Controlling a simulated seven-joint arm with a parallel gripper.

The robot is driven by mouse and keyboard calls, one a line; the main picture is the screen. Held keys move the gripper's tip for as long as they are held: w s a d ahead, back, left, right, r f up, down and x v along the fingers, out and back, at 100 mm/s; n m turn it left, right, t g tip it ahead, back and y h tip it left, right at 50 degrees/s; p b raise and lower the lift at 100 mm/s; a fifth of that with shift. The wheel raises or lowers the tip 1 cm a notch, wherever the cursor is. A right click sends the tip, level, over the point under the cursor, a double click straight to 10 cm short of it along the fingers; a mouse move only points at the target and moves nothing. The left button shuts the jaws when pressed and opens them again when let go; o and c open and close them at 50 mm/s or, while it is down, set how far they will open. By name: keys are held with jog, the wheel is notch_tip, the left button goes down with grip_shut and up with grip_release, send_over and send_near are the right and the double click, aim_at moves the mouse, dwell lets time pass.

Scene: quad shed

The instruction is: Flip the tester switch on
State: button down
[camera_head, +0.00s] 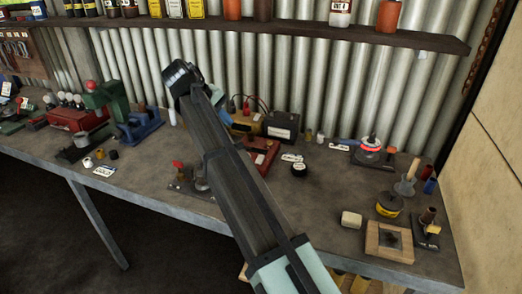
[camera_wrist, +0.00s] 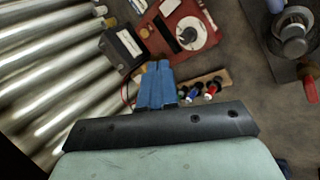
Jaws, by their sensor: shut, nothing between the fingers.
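My gripper (camera_wrist: 157,68) is shut and empty; its blue fingers stand side by side in the wrist view. They point toward a red unit (camera_wrist: 163,44) with a white round face and a black slot, which seems to be the tester. The red unit also shows in the head view (camera_head: 264,152), partly behind my arm. A black box (camera_wrist: 122,45) with a pale label stands beside it, toward the wall. I cannot make out the switch, or whether my fingers touch anything. In the head view my arm hides most of the gripper.
A yellow case (camera_head: 244,117) with leads stands near the black box. A wooden strip with coloured terminals (camera_wrist: 204,90) lies close right of my fingers. A corrugated wall (camera_wrist: 50,70) rises close by. A soldering-like stand with a red glow (camera_head: 370,148) is further right.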

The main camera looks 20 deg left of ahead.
aim_at(261, 156)
jog(key=w+d+n+g+y, duration=0.4)
jog(key=d+n, duration=0.2)
jog(key=d, duration=0.3)
jog(key=shift+w+n+g, duration=0.3)
jog(key=shift+w, duration=0.05)
jog(key=f, duration=0.4)
jog(key=w+f, duration=0.1)
jog(key=f, duration=0.4)
jog(key=w+f, duration=0.1)
jog(key=f, duration=0.4)
jog(key=shift+w+f, duration=0.1)
jog(key=shift+f, duration=0.05)
dwell(0.4)
